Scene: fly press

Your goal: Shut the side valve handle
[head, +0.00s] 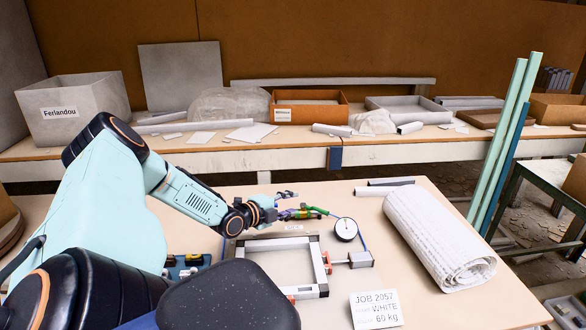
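My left gripper (298,205) reaches in from the left over the front table, and its fingers look spread apart. A small green part (317,210), possibly the valve handle, lies just right of the fingers. I cannot tell whether they touch it. A round white gauge (346,229) with a dark rim stands to its right, with a blue hose beside it. The exact position of the side valve handle is too small to tell. My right gripper is not in view.
A large printed paper roll (438,238) lies on the table at right. A job card (376,309) stands at the front. Tall green tubes (497,140) rise at the right edge. A back bench holds a grey bin (75,108), an orange-brown box (309,106) and loose sheets.

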